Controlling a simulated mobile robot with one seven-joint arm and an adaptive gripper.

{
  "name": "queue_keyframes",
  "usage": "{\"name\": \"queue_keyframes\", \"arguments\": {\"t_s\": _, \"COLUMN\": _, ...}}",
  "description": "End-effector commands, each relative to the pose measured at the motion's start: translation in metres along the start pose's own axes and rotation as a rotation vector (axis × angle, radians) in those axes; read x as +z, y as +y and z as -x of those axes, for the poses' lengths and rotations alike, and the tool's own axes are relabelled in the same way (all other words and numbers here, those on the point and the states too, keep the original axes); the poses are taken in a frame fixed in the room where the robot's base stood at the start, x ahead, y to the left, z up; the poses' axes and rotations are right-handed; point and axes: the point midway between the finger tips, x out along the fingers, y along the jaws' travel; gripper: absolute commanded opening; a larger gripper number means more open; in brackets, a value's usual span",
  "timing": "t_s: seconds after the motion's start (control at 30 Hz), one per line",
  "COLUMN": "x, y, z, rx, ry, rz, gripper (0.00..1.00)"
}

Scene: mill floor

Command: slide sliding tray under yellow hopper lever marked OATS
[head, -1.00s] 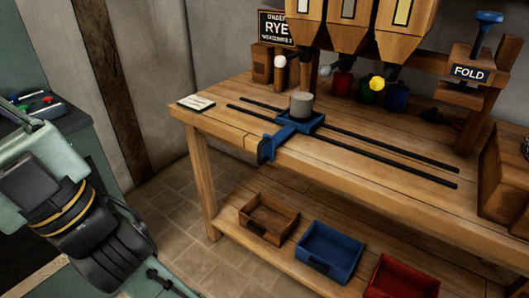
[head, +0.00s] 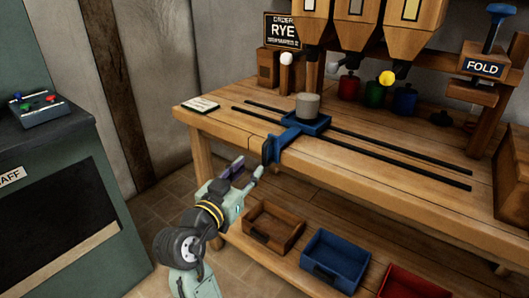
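The blue sliding tray (head: 290,136) sits across two dark rails on the wooden bench and holds a grey cylindrical cup (head: 308,105). Its blue handle plate (head: 268,150) sticks out over the front edge. The tray is toward the left, roughly below a white-knobbed lever (head: 286,57). The yellow knob (head: 386,78) hangs under the rightmost visible hopper (head: 405,40), right of the tray. No OATS marking is readable. My gripper (head: 247,168) is in front of the bench, just below and left of the handle, fingers apart and empty.
The rails (head: 400,160) run clear to the right of the tray. A FOLD press (head: 485,67) stands at the right. A sign reading RYE (head: 283,31) is behind. Brown, blue (head: 335,258) and red bins sit on the lower shelf. A green cabinet (head: 60,180) stands left.

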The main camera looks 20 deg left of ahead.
Motion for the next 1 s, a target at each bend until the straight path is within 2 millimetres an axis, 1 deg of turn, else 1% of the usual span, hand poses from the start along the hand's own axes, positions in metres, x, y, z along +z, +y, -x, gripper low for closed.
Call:
{"name": "queue_keyframes", "arguments": {"t_s": 0.03, "x": -0.003, "y": 0.001, "z": -0.008, "rx": 0.002, "ry": 0.002, "rz": 0.0, "gripper": 0.32}}
{"name": "queue_keyframes", "arguments": {"t_s": 0.3, "x": -0.004, "y": 0.0, "z": -0.059, "rx": -0.001, "ry": 0.002, "rz": 0.001, "gripper": 0.32}}
{"name": "queue_keyframes", "arguments": {"t_s": 0.4, "x": -0.004, "y": 0.001, "z": -0.076, "rx": 0.0, "ry": 0.002, "rz": -0.001, "gripper": 0.32}}
{"name": "queue_keyframes", "arguments": {"t_s": 0.5, "x": -0.004, "y": -0.001, "z": -0.087, "rx": -0.003, "ry": 0.002, "rz": -0.001, "gripper": 0.32}}
{"name": "queue_keyframes", "arguments": {"t_s": 0.7, "x": -0.003, "y": -0.001, "z": -0.098, "rx": -0.004, "ry": 0.004, "rz": -0.002, "gripper": 0.32}}
{"name": "queue_keyframes", "arguments": {"t_s": 0.93, "x": -0.002, "y": -0.001, "z": -0.099, "rx": -0.004, "ry": 0.004, "rz": -0.002, "gripper": 0.32}}
{"name": "queue_keyframes", "arguments": {"t_s": 1.0, "x": -0.002, "y": -0.001, "z": -0.099, "rx": -0.005, "ry": 0.004, "rz": -0.002, "gripper": 0.28}}
